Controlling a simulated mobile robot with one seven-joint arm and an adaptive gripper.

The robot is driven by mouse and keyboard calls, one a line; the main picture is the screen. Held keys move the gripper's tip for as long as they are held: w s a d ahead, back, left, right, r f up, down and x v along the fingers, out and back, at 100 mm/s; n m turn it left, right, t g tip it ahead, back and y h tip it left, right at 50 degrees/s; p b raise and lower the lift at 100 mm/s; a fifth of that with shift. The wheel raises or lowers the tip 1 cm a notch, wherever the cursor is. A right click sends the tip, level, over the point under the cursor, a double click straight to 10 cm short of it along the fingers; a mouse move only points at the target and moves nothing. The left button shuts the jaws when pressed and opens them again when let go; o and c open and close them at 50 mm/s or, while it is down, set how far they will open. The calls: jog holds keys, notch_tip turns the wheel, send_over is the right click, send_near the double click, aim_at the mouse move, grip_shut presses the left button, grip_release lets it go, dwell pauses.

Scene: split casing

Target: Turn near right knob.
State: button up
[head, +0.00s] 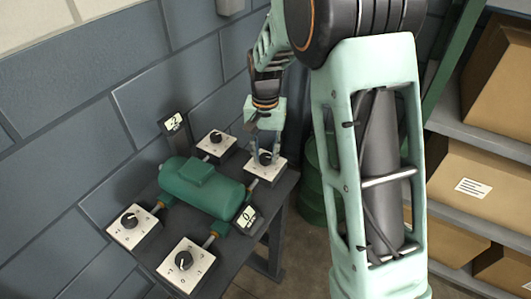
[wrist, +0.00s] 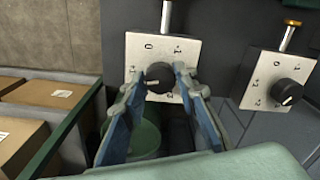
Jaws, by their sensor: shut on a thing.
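The casing is a green cylinder (head: 200,186) on a dark table, with white dial plates around it, each bearing a black knob. My gripper (head: 265,150) is over the right-hand plate (head: 280,164) and shut on its knob (wrist: 160,77), one finger on each side. In the wrist view that knob's pale mark points left and slightly down, and the plate (wrist: 150,50) shows printed numbers. In the head view the fingers partly hide the knob. The other knobs are at the back (head: 216,136), left (head: 129,220) and front (head: 183,260).
A green barrel (head: 312,190) stands on the floor right of the table. Shelves with cardboard boxes (head: 480,180) are at the right. A block wall closes off the back and left.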

jog(key=m, duration=0.3)
jog(key=shift+a+m, duration=0.1)
jog(key=shift+m, duration=0.3)
jog(key=m+p, duration=0.1)
jog(key=m, duration=0.2)
jog(key=shift+r+m, duration=0.1)
jog(key=shift+m, duration=0.2)
jog(key=m+p, duration=0.1)
jog(key=m, duration=0.2)
jog(key=shift+w, duration=0.1)
jog(key=shift+m+p, duration=0.8)
jog(key=shift+m, duration=1.3)
jog(key=o, duration=1.2)
jog(key=shift+c, duration=0.2)
